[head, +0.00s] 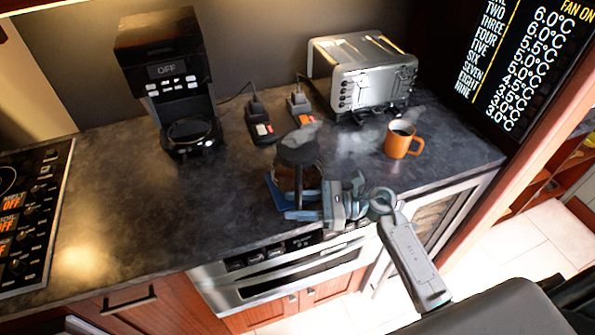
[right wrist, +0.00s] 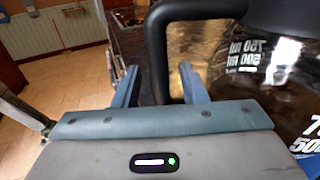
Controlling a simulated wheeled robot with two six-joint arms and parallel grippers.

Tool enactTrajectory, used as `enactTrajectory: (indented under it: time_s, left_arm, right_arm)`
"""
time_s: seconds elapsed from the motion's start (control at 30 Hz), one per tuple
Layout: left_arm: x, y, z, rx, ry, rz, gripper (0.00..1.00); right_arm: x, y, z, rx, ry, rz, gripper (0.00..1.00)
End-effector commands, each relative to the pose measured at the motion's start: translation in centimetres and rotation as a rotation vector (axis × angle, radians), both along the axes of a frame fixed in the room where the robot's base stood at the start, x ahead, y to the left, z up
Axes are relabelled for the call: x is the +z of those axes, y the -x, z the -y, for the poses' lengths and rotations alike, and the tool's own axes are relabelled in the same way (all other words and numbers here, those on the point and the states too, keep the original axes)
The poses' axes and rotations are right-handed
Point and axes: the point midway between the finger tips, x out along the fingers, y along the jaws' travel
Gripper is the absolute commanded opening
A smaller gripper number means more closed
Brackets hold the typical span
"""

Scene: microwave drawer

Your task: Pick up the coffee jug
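The coffee jug (head: 298,152) stands on the dark counter near its front edge, with a round black lid and a glass body partly hidden by my gripper. In the right wrist view its black handle (right wrist: 157,50) hangs down between my fingers, and the glass body (right wrist: 275,75) with volume marks fills the right side. My right gripper (head: 287,198) is at the jug's front side. The right wrist view shows its blue fingers (right wrist: 158,88) apart, one on each side of the handle, with small gaps seeming to remain. My left gripper is not in view.
A black coffee maker (head: 168,75) stands at the back left. Two small dark devices (head: 262,128) and a silver toaster (head: 370,80) are behind the jug. An orange mug (head: 402,142) stands to the right. The counter's left middle (head: 110,220) is clear.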

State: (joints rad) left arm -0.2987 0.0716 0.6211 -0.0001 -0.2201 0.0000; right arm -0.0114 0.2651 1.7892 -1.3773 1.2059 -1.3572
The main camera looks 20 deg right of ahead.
Motion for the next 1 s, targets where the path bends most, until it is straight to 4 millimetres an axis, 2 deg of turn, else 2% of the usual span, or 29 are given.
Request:
enactTrajectory:
  time_s: [0.2, 0.4, 1.0]
  left_arm:
    - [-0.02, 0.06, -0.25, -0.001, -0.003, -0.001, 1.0]
    - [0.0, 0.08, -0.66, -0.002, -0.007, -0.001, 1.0]
    - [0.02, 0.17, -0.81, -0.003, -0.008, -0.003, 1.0]
  right_arm:
    - [-0.06, -0.02, -0.03, 0.0, 0.001, 0.0, 0.38]
    - [-0.05, -0.03, -0.01, 0.0, 0.0, 0.0, 0.0]
    - [-0.01, -0.02, 0.0, 0.0, 0.0, 0.001, 0.0]
